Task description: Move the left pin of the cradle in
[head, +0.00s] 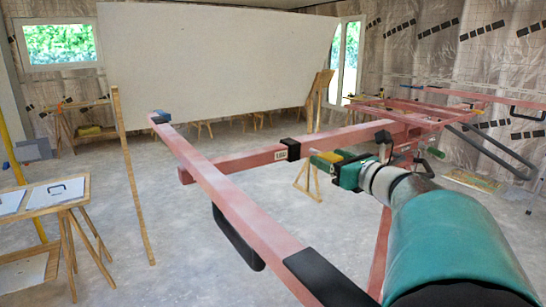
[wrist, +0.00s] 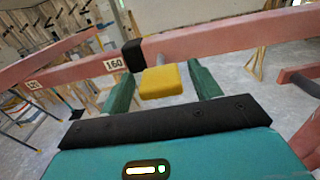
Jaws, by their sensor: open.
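The cradle (head: 240,205) is a pink-red frame of long bars. A pin with a yellow block-shaped knob (wrist: 160,82) and a short grey shaft stands out from a cross bar (wrist: 215,42), beside a black collar and a label reading 160. The knob also shows in the head view (head: 329,157). My gripper (wrist: 161,70) has its two green fingers apart, one on each side of the knob. A gap shows on both sides, wider on the right. In the head view my gripper (head: 340,168) is at the knob.
A large pale panel (head: 215,60) stands behind the cradle, with a wooden post (head: 130,175) in front of its left end. A wooden trestle table (head: 45,195) stands at left. More cradle bars (head: 440,110) extend at right. The concrete floor between is mostly clear.

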